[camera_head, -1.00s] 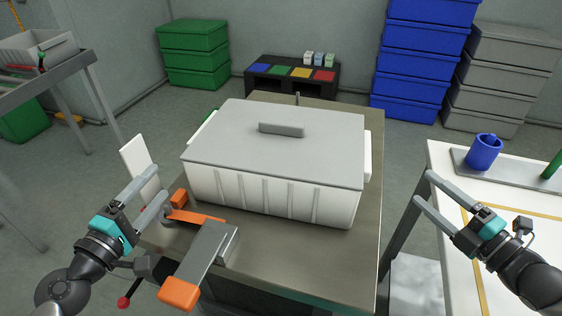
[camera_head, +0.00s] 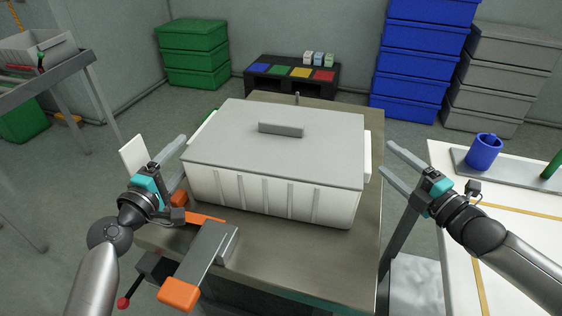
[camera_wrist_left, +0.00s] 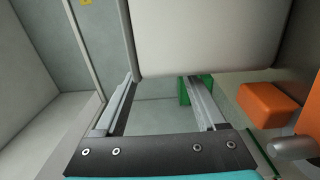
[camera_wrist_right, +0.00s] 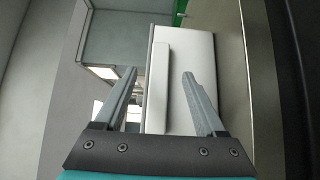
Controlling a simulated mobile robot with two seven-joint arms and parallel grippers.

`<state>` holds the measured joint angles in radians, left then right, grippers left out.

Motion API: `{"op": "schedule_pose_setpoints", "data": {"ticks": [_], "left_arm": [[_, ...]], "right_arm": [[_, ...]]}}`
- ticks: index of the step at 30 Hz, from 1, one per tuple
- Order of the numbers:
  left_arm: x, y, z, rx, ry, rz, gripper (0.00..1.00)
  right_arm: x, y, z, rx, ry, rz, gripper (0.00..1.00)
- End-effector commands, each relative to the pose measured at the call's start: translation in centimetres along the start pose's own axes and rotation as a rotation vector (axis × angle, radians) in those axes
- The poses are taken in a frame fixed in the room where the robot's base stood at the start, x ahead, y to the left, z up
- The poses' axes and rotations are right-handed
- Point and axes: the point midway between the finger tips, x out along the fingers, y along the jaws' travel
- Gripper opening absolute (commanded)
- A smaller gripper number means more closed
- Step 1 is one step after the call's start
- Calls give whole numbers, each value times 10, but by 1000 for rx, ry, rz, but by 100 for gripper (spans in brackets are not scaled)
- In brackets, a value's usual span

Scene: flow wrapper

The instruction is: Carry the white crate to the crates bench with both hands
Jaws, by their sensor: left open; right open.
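The white crate (camera_head: 272,192) with a grey lid (camera_head: 275,145) and a lid handle (camera_head: 281,129) stands on a brown-topped bench (camera_head: 300,252). A white side handle (camera_head: 367,156) shows at its right end. My left gripper (camera_head: 168,163) is open and empty beside the crate's left end, near a white upright plate (camera_head: 138,165). A pale panel (camera_wrist_left: 205,35) fills the space ahead of its fingers in the left wrist view. My right gripper (camera_head: 387,162) is open and empty, just right of the crate's right handle, apart from it. The crate's end and handle (camera_wrist_right: 160,88) lie ahead of it in the right wrist view.
A clamp-like device with orange parts (camera_head: 180,293) sits at the bench's front left. A white table (camera_head: 510,225) with a blue cup (camera_head: 484,152) is at right. Stacked green (camera_head: 194,53), blue (camera_head: 408,88) and grey crates (camera_head: 512,75) stand behind. A grey table (camera_head: 60,72) is at left.

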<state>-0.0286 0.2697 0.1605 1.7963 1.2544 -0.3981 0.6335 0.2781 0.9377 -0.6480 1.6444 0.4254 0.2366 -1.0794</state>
Motion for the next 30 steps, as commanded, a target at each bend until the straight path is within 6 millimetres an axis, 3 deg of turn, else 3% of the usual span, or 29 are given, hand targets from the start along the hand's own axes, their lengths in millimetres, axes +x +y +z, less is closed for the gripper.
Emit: {"op": "schedule_pose_setpoints", "data": {"ticks": [12,25,30], "left_arm": [[44,0,0,-1,0,1,72],[50,0,0,0,0,0,72],[50,0,0,0,0,0,56]], "right_arm": [[44,0,0,1,-1,1,72],[50,0,0,1,0,0,72],[50,0,0,1,0,0,56]]}}
